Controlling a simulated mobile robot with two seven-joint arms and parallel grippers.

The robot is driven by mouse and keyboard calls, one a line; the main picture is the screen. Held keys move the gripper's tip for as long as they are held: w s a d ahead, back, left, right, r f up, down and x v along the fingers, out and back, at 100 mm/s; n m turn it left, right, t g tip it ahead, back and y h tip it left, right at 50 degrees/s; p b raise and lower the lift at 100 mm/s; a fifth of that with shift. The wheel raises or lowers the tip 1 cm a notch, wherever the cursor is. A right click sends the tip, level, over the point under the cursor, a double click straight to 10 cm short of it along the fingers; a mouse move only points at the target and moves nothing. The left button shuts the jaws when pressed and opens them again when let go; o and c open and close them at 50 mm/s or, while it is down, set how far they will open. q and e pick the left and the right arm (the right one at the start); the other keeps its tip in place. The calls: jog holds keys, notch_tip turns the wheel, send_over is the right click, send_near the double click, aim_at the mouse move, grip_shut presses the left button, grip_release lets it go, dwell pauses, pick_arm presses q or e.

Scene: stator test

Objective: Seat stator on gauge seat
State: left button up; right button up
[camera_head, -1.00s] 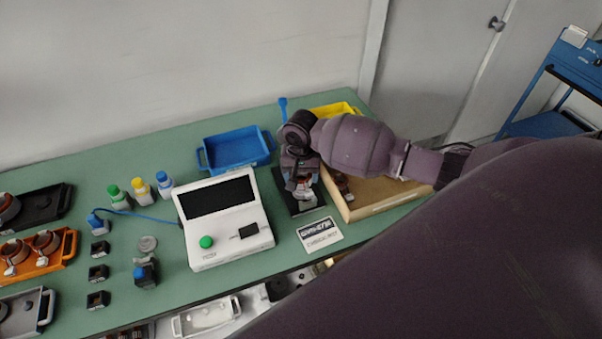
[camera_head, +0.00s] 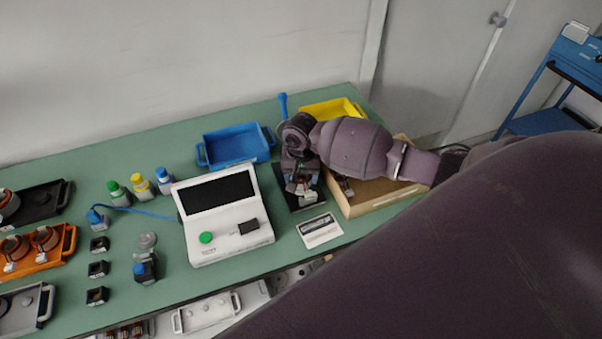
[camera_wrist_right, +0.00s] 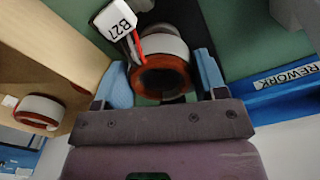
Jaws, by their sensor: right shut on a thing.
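The stator (camera_wrist_right: 163,48), a ring with a pale outer band and copper-brown windings, sits between the blue fingers of my right gripper (camera_wrist_right: 162,78) in the right wrist view. A white tag (camera_wrist_right: 117,20) reading B27 hangs from it on red and white leads. In the head view my right gripper (camera_head: 300,184) points down over a black base (camera_head: 309,200), which appears to be the gauge seat. The arm and gripper hide most of the seat, so I cannot tell whether the stator touches it. My left gripper is not in view.
A wooden box (camera_head: 388,204) is close on the right; another stator (camera_wrist_right: 38,113) shows there in the wrist view. A white test instrument (camera_head: 232,246) stands left of the seat, a blue tray (camera_head: 205,160) behind it. A label card (camera_head: 320,229) lies in front.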

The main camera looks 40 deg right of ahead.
jog(key=shift+f, duration=0.65)
dwell(0.5)
jog(key=o, duration=1.3)
notch_tip(320, 180, up, 11)
jog(key=shift+s+f, duration=0.15)
dwell(0.5)
